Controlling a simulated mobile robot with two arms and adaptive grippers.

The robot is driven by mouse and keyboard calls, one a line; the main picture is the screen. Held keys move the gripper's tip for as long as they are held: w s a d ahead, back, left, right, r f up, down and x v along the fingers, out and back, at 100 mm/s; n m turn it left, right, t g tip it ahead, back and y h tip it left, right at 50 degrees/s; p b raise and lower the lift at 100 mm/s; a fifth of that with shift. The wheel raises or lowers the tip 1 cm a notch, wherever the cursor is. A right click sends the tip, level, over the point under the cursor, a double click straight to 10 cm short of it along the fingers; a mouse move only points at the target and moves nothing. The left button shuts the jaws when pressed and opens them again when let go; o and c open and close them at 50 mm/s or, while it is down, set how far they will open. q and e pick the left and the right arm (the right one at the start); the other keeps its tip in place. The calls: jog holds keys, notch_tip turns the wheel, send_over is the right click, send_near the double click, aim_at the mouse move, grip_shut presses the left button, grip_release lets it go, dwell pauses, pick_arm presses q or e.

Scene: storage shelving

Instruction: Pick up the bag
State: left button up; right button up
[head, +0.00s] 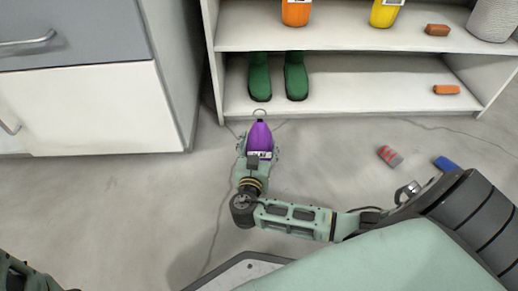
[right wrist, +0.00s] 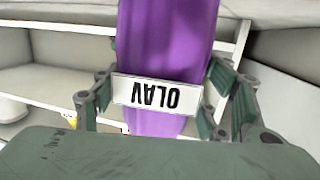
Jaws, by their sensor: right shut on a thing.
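The purple bag (head: 260,137) has a ring at its top and a white label. My right gripper (head: 260,150) is shut on it, in front of the shelf's lower edge. In the right wrist view the purple bag (right wrist: 165,45) fills the space between the fingers of the right gripper (right wrist: 165,100), and its label reads "OLAV" upside down. The bag's far side is hidden. Part of my left arm shows at the bottom left of the head view, but its gripper's fingers are not in view.
A white shelf (head: 350,100) stands ahead, with green boots (head: 260,78) and an orange block (head: 446,90) on its lower board. A red-grey can (head: 389,156) and a blue object (head: 446,164) lie on the floor at right. A cabinet (head: 90,105) stands at left.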

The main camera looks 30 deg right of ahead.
aim_at(261, 139)
jog(key=r+p, duration=0.5)
jog(key=shift+s+d+r, duration=0.15)
jog(key=shift+s+d, duration=0.1)
jog(key=shift+d, duration=0.1)
jog(key=s+d+r+p, duration=0.5)
jog(key=s+d+p, duration=0.1)
jog(key=d, duration=0.3)
jog(key=shift+r, duration=0.4)
